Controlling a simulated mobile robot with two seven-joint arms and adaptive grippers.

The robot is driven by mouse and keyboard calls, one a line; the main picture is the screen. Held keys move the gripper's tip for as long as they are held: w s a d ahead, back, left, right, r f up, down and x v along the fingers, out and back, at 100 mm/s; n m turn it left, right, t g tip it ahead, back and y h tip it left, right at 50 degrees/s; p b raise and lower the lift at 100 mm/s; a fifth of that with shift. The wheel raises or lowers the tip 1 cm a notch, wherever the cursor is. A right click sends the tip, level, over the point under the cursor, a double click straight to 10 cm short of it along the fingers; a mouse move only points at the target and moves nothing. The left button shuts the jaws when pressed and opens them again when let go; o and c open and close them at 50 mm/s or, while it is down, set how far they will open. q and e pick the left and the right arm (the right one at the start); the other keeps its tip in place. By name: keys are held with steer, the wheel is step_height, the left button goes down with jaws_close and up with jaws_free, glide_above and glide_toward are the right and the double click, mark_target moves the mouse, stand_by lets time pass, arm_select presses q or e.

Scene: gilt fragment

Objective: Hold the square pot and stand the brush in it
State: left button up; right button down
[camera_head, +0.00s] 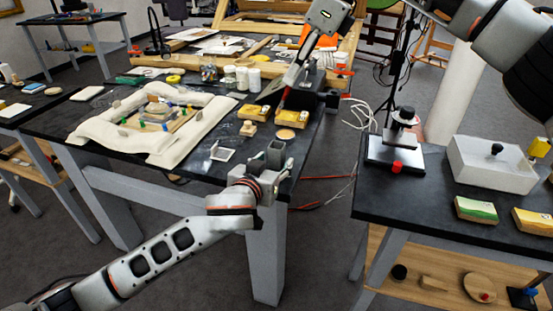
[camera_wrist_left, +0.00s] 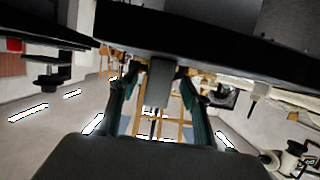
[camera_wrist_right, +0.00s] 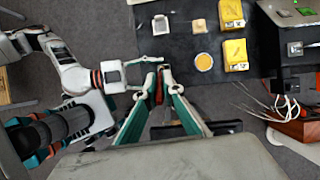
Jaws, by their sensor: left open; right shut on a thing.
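The square pot, small and white with an open top, stands near the front edge of the dark table (camera_head: 222,152); it also shows at the top of the right wrist view (camera_wrist_right: 160,24). My left gripper (camera_head: 272,152) is open and empty at the table's front edge, to the right of the pot and apart from it. My right gripper (camera_wrist_right: 157,72) is shut on a thin, reddish-brown thing, apparently the brush (camera_wrist_right: 152,98), mostly hidden by the fingers. In the head view it is above the table, behind the pot and to its right. The pot is not clear in the left wrist view.
Two yellow blocks (camera_head: 252,112) (camera_head: 291,119), a round tan disc (camera_head: 285,133) and a small beige block (camera_head: 248,128) lie behind the pot. A cream cushion with a frame (camera_head: 100,135) fills the table's left. A second table (camera_head: 420,200) stands right, across a gap.

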mark_target(275, 162)
arm_select(q)
steer(key=shift+x, duration=1.5)
steer(key=c, duration=1.2)
arm_select(e)
steer(key=shift+w+a+f+m, duration=0.15)
steer(key=shift+w+a+m, duration=0.15)
steer(key=shift+m, duration=0.1)
arm_select(q)
steer(key=shift+a, duration=0.1)
arm_select(e)
steer(key=shift+w+a+f+m+h, duration=0.1)
steer(key=shift+a+f+m+h, duration=0.6)
steer(key=shift+m, duration=1.15)
steer(key=shift+w+a+f+m+h, duration=0.1)
steer(key=shift+a+f+m+h, duration=0.25)
steer(key=shift+f+m+h, duration=1.1)
steer(key=shift+w+a+f+m+h, duration=0.15)
steer(key=shift+a+f+m, duration=0.45)
steer(key=shift+m, duration=1.7)
steer(key=shift+d, duration=0.1)
